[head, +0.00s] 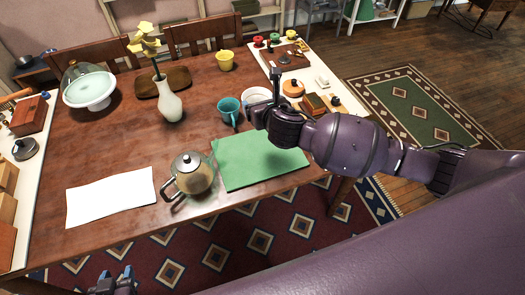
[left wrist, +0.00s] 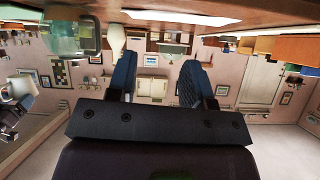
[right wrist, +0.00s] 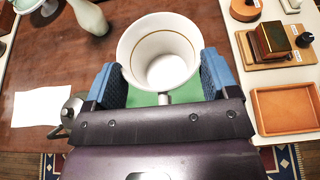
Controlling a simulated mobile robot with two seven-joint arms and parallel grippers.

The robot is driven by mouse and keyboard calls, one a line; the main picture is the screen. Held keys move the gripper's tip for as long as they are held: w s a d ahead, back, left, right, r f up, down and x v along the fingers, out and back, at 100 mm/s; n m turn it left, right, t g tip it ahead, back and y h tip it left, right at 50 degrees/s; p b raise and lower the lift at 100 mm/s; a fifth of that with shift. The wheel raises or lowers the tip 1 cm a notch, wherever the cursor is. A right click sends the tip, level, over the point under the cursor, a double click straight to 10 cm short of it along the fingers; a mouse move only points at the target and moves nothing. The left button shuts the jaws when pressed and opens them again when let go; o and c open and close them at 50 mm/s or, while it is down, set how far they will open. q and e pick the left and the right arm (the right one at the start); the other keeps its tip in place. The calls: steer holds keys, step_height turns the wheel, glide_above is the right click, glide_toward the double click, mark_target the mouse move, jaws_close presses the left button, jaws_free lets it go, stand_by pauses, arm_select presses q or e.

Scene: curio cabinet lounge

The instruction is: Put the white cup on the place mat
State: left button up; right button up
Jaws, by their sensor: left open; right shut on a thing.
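The white cup (right wrist: 160,55), with a gold line inside its rim, sits between the fingers of my right gripper (right wrist: 160,82) in the right wrist view. In the head view the cup (head: 256,94) is partly hidden behind my right gripper. The green place mat (head: 258,162) lies flat near the front edge of the table; its green also shows below the cup (right wrist: 145,99). Nothing stands on the part of the mat I see. My left gripper (head: 115,282) is open and empty, low in front of the table; its spread fingers show in the left wrist view (left wrist: 159,80).
A teal mug (head: 229,108) is just behind the mat. A white sheet (head: 110,196) lies at left. A vase (head: 169,104) and a yellow cup (head: 225,61) stand farther back. A side counter (head: 318,82) holds several small items.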

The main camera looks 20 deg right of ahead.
step_height(320, 180, down, 18)
steer(key=b, duration=0.3)
steer(key=shift+r, duration=0.1)
arm_select(q)
steer(key=shift+w+d+f, duration=0.1)
steer(key=shift+w+f, duration=0.5)
steer(key=shift+f, duration=0.3)
arm_select(e)
steer(key=shift+f, duration=0.3)
steer(key=shift+f, duration=0.15)
steer(key=o, duration=0.9)
arm_select(q)
steer(key=shift+s, duration=0.1)
